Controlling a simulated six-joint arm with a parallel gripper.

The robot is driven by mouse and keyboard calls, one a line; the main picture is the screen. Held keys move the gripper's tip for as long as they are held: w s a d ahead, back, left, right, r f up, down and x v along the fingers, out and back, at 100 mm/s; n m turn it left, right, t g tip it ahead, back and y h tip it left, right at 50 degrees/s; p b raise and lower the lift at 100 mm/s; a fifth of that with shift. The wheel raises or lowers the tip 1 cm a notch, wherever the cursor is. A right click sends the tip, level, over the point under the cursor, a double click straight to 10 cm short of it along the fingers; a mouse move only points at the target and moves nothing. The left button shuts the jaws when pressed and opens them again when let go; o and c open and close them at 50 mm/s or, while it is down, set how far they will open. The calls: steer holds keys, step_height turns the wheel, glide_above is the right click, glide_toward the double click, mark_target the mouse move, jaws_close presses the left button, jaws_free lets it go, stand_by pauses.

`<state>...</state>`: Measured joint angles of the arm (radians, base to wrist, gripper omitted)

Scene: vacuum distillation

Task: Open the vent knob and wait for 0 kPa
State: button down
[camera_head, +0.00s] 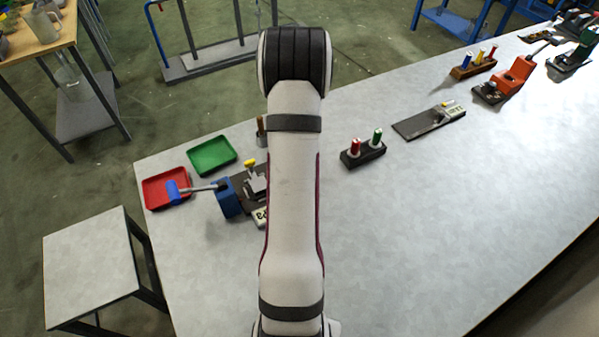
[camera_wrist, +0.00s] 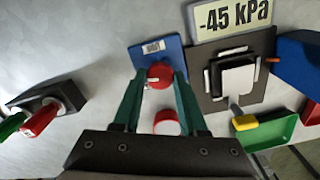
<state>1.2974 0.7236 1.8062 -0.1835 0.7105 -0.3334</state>
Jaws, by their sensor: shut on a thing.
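In the wrist view a red knob (camera_wrist: 159,73) sits on a blue plate (camera_wrist: 172,52) with a small white label. My gripper (camera_wrist: 161,82) has its two green fingers on either side of this knob and is shut on it. A second red round piece with a pale end (camera_wrist: 167,122) shows between the fingers, closer to the camera; how it joins the knob I cannot tell. The display (camera_wrist: 234,15) beside the plate reads -45 kPa. In the head view my arm hides the gripper and knob; only part of the display (camera_head: 261,217) shows.
A black block (camera_head: 363,153) with red and green handles stands to the right of my arm. A dark fixture with a yellow-tipped lever (camera_head: 250,163), a blue device (camera_head: 228,198), a red tray (camera_head: 166,188) and a green tray (camera_head: 212,155) lie left. The right foreground table is clear.

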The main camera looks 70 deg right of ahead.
steer(key=shift+n, duration=0.9)
steer(key=shift+c, duration=2.2)
jaws_free()
steer(key=shift+r, duration=0.1)
step_height(320, 180, up, 16)
steer(key=shift+f, duration=0.2)
